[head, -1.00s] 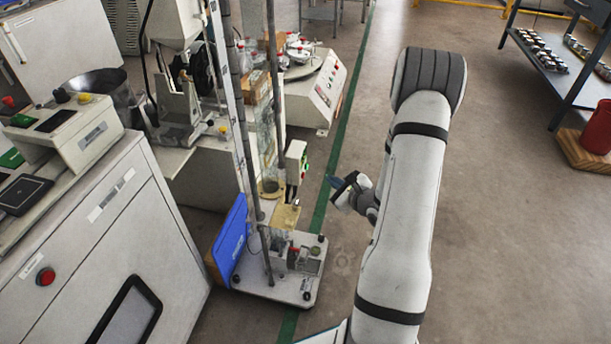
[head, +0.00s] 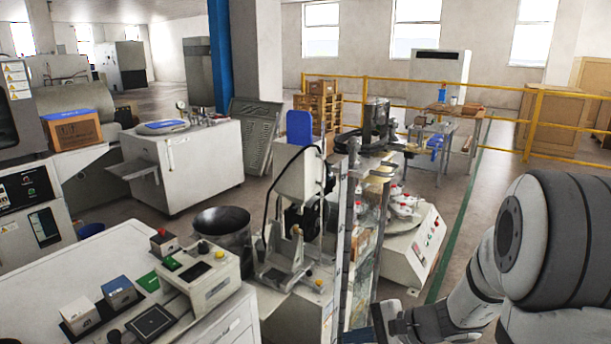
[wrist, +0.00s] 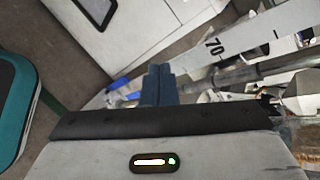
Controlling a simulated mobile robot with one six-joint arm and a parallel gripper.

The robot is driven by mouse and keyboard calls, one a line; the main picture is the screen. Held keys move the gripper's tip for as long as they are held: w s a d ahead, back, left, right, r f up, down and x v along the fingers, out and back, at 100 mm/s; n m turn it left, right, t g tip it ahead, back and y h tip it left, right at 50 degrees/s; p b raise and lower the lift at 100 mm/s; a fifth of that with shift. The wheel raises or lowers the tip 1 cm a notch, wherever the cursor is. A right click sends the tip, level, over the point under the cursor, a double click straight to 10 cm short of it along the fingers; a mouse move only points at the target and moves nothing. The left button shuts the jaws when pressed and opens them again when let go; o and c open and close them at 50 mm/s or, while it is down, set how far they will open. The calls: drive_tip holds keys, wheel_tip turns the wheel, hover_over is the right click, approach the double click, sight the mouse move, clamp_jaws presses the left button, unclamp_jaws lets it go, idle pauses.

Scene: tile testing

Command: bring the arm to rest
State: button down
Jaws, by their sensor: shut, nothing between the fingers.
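My gripper (wrist: 158,85) is shut and empty; its two blue-grey fingers lie together in the wrist view. It also shows at the bottom of the head view (head: 380,320), partly cut off by the lower edge, in front of the glass column stand. My arm is bent at the right of the head view, its large grey joint close to the camera. In the wrist view, metal rods and a white strip marked 70 lie just beyond the fingers. I cannot tell whether they touch.
A grey bench (head: 50,290) with small instruments stands at the lower left. A black bowl (head: 222,228) and a press (head: 300,220) are in the middle. A white round-topped machine (head: 412,250) stands behind the gripper. Open floor lies right of the green line (head: 455,240).

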drive_tip(key=s+a+r+n+g+h+p, duration=0.1)
drive_tip(key=s+r+n+g+h+p, duration=0.3)
drive_tip(key=s+r+n+p, duration=0.6)
drive_tip(key=s+d+r+n+t+h+p, duration=0.1)
drive_tip(key=s+d+r+h+p, duration=0.1)
drive_tip(key=r, duration=0.5)
drive_tip(key=s+d+r+n+t+h+p, duration=0.1)
drive_tip(key=s+d+r+h+p, duration=0.1)
drive_tip(key=r, duration=0.5)
drive_tip(key=d+h+p, duration=0.1)
drive_tip(key=h, duration=0.1)
drive_tip(key=shift+d+r+h, duration=0.35)
drive_tip(key=shift+h, duration=0.05)
idle(0.4)
